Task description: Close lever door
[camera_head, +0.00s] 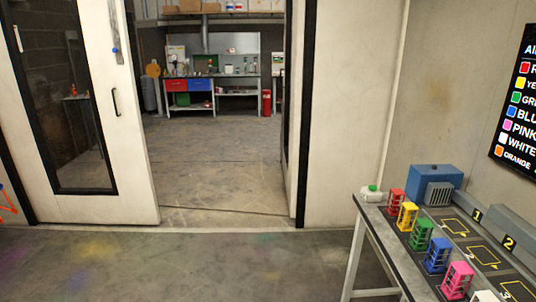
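A white door (135,150) with a tall black-framed glass pane stands left of a wide doorway. It carries a grey lever (114,35) near the top of the picture and a black pull handle (115,101) below it. The doorway to its right is open, and the room beyond shows through it. On the right side of the opening is a narrow dark-framed panel (303,110), seen nearly edge-on; I cannot tell whether it is a second door leaf. Neither of my grippers is in view.
A workbench (366,214) at the right holds several coloured frames, such as a red one (396,202), and a blue machine (436,183). A dark sign (516,95) hangs on the right wall. The floor (210,262) before the doorway is clear.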

